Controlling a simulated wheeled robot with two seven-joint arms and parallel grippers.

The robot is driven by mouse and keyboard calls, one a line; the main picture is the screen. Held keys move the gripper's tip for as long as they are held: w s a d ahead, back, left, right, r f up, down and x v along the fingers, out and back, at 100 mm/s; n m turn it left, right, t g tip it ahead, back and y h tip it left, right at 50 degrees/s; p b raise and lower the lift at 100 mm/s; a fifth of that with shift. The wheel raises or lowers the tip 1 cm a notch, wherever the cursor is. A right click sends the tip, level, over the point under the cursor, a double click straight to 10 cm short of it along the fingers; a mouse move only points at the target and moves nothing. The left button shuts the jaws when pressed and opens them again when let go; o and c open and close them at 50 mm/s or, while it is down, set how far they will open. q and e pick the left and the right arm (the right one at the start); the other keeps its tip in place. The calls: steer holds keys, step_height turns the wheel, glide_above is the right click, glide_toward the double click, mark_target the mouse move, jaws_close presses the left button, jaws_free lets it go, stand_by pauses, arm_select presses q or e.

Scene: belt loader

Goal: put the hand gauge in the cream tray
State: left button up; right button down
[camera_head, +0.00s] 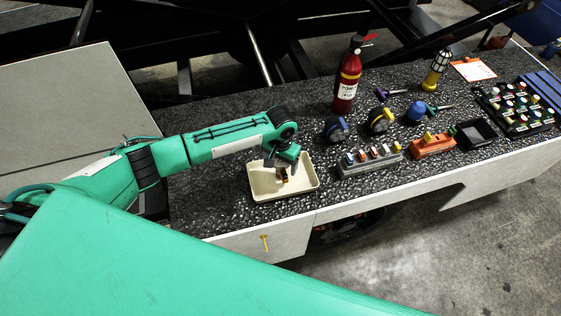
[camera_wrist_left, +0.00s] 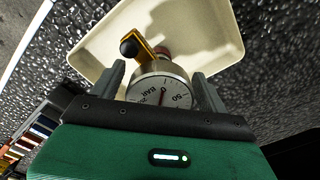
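The hand gauge (camera_wrist_left: 160,88) has a round silver body, a white dial, a yellow bar and a black knob. It appears to lie in the cream tray (camera_wrist_left: 228,28), its dial facing the left wrist camera. In the head view the tray (camera_head: 258,187) stands at the bench's left part, and only a small part of the gauge (camera_head: 284,175) shows in it. My left gripper (camera_head: 283,160) is above the tray, pointing down. Its fingers (camera_wrist_left: 159,80) stand apart on both sides of the gauge, with narrow gaps visible. My right gripper is not in view.
Right of the tray is a grey rack (camera_head: 370,163) with several small pieces, then an orange block (camera_head: 432,146) and a black bin (camera_head: 476,134). A red bottle (camera_head: 347,80) stands behind. Speckled bench top is clear left of the tray.

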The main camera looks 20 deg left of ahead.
arm_select(q)
step_height(320, 180, up, 12)
steer(key=shift+r+b, duration=0.15)
steer(key=shift+b, duration=1.1)
